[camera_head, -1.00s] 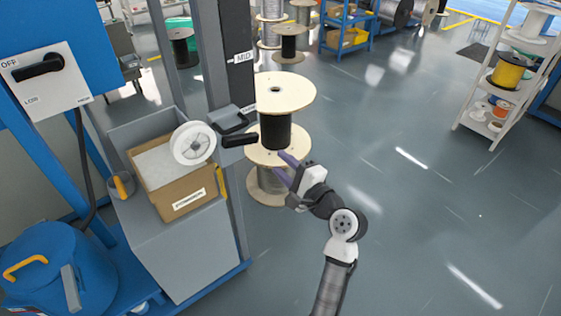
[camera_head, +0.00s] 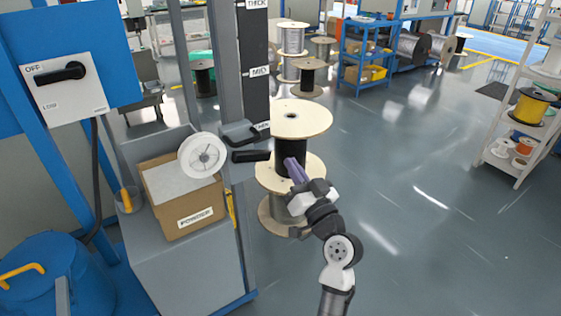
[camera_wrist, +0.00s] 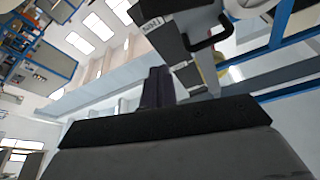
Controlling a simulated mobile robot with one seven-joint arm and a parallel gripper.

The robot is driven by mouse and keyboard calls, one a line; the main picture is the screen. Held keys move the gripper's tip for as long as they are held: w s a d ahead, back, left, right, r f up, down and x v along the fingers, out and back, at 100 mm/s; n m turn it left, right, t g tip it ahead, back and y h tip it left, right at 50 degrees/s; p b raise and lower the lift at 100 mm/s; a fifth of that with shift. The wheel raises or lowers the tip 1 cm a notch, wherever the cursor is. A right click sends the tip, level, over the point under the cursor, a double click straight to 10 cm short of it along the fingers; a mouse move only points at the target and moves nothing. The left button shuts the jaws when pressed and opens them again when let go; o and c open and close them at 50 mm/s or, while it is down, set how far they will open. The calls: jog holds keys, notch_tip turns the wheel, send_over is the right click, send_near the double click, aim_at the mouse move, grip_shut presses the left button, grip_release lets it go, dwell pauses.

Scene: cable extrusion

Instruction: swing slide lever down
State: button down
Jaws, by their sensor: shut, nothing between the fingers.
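A grey slide block with a black loop handle (camera_head: 240,133) sits low on the dark upright post, by its lowest label. A black bar-shaped lever (camera_head: 251,156) sticks out to the right just under it, roughly level. The loop handle also shows at the upper right in the wrist view (camera_wrist: 208,42). My gripper (camera_head: 291,166) is shut and empty, its purple fingers together. In the head view its tips are right of the lever's end and slightly lower, with a visible gap. The fingers also show in the wrist view (camera_wrist: 158,86), left of and below the loop handle.
The dark post (camera_head: 255,70) carries THICK and MID labels. A large wooden spool (camera_head: 300,119) stands behind my fingers. A cardboard box (camera_head: 182,199) and white reel (camera_head: 202,155) are on the grey cabinet at left. Open floor lies to the right.

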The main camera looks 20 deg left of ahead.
aim_at(252, 156)
jog(key=p+x, duration=0.4)
jog(key=x, duration=0.6)
jog(key=shift+s+a+f, duration=0.1)
jog(key=shift+s+f, duration=0.1)
jog(key=shift+f, duration=0.45)
jog(key=shift+s+a+f, duration=0.1)
jog(key=shift+s+f, duration=0.15)
jog(key=shift+f, duration=0.4)
jog(key=shift+s+a+f, duration=0.1)
jog(key=shift+s+f, duration=0.1)
jog(key=shift+f, duration=0.45)
jog(key=shift+w+f+m, duration=0.1)
jog(key=shift+f+m, duration=0.1)
jog(key=shift+m, duration=0.1)
